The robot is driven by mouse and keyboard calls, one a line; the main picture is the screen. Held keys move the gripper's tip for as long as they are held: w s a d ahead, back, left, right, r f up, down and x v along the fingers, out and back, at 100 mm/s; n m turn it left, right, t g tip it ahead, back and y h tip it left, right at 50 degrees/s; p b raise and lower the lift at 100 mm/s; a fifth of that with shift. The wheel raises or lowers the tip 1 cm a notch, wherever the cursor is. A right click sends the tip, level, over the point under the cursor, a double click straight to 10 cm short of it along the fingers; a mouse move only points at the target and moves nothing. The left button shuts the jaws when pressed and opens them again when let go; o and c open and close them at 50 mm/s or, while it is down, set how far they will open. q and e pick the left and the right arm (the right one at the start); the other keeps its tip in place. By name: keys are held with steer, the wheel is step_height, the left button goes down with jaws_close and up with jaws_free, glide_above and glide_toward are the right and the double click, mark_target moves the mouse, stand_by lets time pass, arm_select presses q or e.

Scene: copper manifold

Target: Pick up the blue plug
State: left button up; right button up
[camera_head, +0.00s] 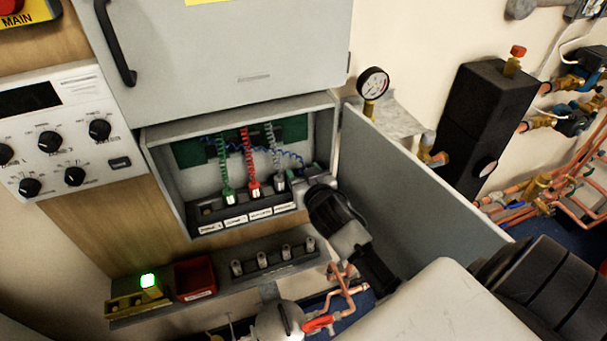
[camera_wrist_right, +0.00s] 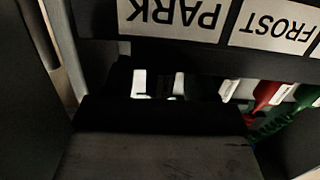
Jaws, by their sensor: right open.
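I cannot make out the blue plug itself. A blue coiled cord (camera_head: 289,154) runs along the back of the open grey box (camera_head: 163,185) towards its right end, where my right gripper (camera_head: 301,181) covers the view. A green plug (camera_head: 229,195), a red plug (camera_head: 254,188) and a grey plug (camera_head: 279,182) stand in a row on the dark socket strip. My right gripper is open at the right end of this strip. The wrist view shows dark surfaces up close, with the red plug (camera_wrist_right: 268,95) beyond. My left gripper is not in view.
The opened grey door (camera_head: 420,185) stands close to the right of my right wrist. Inverted PARK (camera_wrist_right: 170,15) and FROST (camera_wrist_right: 280,25) labels show in the wrist view.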

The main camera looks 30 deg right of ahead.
steer(key=shift+c, duration=0.3)
steer(key=c, duration=0.9)
steer(key=shift+c, duration=0.2)
steer(key=shift+r+p, duration=0.75)
step_height(320, 180, up, 3)
steer(key=p, duration=0.2)
steer(key=shift+f+p, duration=0.15)
steer(key=shift+p, duration=0.2)
steer(key=f+p+v, duration=0.2)
steer(key=f+v, duration=0.1)
steer(key=v, duration=1.4)
steer(key=shift+s+f, duration=0.4)
steer(key=shift+s, duration=0.25)
steer(key=shift+a, duration=0.1)
